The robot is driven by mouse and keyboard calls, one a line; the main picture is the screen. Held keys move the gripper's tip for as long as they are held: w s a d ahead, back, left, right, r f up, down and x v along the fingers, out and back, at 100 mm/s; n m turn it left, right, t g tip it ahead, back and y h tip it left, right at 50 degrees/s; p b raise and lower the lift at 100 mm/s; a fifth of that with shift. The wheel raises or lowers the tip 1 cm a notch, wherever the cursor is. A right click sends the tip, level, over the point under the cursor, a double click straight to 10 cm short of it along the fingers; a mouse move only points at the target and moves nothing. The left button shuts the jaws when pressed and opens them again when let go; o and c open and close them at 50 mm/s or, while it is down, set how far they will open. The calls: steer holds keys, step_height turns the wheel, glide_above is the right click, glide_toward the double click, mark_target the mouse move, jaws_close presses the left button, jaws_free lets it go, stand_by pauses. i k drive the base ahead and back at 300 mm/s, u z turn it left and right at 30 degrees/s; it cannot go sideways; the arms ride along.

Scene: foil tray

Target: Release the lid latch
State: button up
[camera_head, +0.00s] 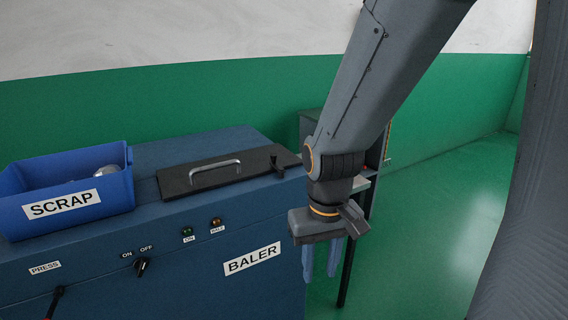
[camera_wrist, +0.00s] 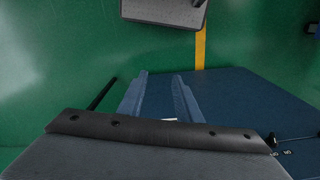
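The baler's lid (camera_head: 178,181) is a flat black panel with a metal bar handle, lying closed on top of the blue baler (camera_head: 200,145). The lid latch (camera_head: 277,162) is a small black upright knob at the lid's right end. My gripper (camera_head: 322,262) hangs in front and to the right of the latch in the head view, apart from it, with its fingers pointing down. In the wrist view my gripper (camera_wrist: 160,85) shows two blue fingers apart with nothing between them. The latch and lid do not show in the wrist view.
A blue SCRAP bin (camera_head: 105,197) with a shiny item stands left of the lid. The baler's front has a black ON/OFF switch (camera_head: 142,266), two small lamps and a black PRESS lever (camera_head: 54,302). A grey cabinet (camera_head: 312,128) stands behind my arm. Green floor is clear at right.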

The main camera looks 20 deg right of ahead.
mark_target(273, 155)
steer(key=u, duration=0.7)
steer(key=i, duration=0.65)
steer(key=z, duration=0.8)
